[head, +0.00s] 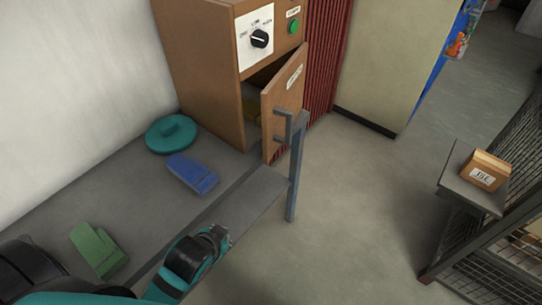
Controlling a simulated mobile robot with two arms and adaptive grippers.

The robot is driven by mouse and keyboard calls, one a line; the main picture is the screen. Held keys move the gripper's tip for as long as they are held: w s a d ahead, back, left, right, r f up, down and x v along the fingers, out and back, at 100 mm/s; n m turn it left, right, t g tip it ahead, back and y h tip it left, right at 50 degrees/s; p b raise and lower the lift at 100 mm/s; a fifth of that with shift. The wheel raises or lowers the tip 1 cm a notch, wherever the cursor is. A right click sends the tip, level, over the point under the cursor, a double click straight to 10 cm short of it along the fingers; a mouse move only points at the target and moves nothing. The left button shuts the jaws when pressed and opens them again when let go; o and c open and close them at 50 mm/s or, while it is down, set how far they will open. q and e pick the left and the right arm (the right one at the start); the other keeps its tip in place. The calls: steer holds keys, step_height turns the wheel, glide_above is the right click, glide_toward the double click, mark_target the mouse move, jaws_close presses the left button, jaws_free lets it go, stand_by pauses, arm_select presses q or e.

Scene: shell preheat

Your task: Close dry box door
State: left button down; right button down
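The dry box (197,52) is a brown cabinet at the back of the grey bench. Its front has a white panel with a black dial (259,39) and a green button (293,26). Its brown door (286,98) stands partly open, with a dark gap at its left and a label near its top. A blue-grey upright bar with a bracket (297,165) shows in front of the door; I cannot tell how it is fixed. My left arm's dark wrist end and gripper (219,238) are low in the middle, apart from the door; the fingers are unclear. My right gripper is out of view.
A teal round lid-like thing (171,133), a blue mitt-like thing (191,173) and a green one (97,250) lie on the bench (110,195). A small labelled box (484,172) sits on a grey stand at the right. The floor between is clear.

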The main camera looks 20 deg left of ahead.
arm_select(q)
steer(key=w+a+r+m+t, duration=0.2)
steer(key=w+r+m+t, duration=0.35)
steer(key=w, duration=0.55)
steer(key=m+t+h+p, duration=0.35)
steer(key=m+h, duration=0.55)
steer(key=m, duration=0.5)
glide_toward(286, 137)
steer(key=w+d, duration=0.4)
steer(key=d, duration=0.2)
steer(key=a, duration=0.3)
steer(key=shift+a, duration=0.25)
steer(key=shift+a+f, duration=0.1)
steer(key=shift+a, duration=0.25)
steer(key=shift+d, duration=0.1)
